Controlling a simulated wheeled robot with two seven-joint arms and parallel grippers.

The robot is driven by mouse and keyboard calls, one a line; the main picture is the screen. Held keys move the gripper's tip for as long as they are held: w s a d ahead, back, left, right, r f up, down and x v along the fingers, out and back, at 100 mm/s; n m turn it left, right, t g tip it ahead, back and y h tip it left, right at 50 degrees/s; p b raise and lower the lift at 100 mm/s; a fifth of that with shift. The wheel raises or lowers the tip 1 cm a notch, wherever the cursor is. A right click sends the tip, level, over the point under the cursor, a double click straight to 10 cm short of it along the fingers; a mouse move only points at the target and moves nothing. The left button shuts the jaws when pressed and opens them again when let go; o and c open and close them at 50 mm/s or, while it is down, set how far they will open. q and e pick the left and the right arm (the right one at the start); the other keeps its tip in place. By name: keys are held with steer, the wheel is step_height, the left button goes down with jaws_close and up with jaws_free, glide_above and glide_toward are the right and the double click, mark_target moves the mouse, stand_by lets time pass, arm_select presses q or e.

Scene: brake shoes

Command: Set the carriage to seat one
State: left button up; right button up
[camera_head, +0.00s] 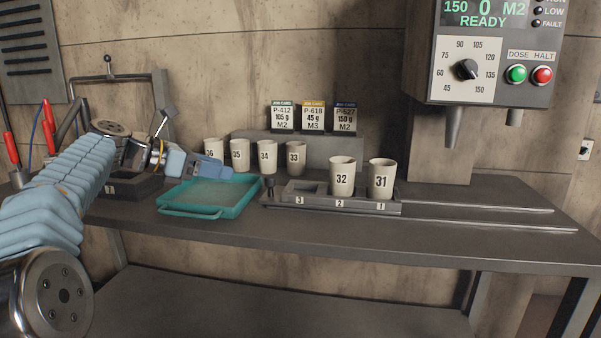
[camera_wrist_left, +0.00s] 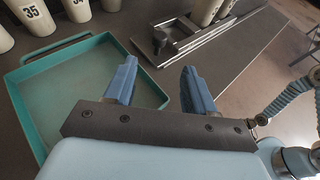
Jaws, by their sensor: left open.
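The carriage (camera_head: 345,206) is a dark holder on two rails, with seats marked 3, 2 and 1 from left to right. Cup 32 (camera_head: 342,178) stands in seat 2 and cup 31 (camera_head: 381,179) in seat 1; seat 3 is empty. A small dark knob (camera_head: 270,184) stands upright at its left end and also shows in the left wrist view (camera_wrist_left: 159,41). My left gripper (camera_head: 222,170) is open and empty above the teal tray, left of the knob and apart from it; its two blue fingers (camera_wrist_left: 157,75) show in the wrist view. My right gripper is out of view.
The teal tray (camera_head: 205,211) lies left of the carriage. Several cups, among them cup 33 (camera_head: 296,158), stand behind. The dispenser (camera_head: 490,60) reads READY, its nozzle (camera_head: 453,126) right of the carriage. The rails (camera_head: 480,208) to the right are clear.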

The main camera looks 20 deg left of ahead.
mark_target(268, 178)
arm_select(q)
steer(key=x, duration=1.4)
steer(key=shift+w+d+r+b, duration=0.1)
steer(key=shift+w+r+b, duration=0.05)
steer(key=shift+b, duration=0.25)
jaws_close()
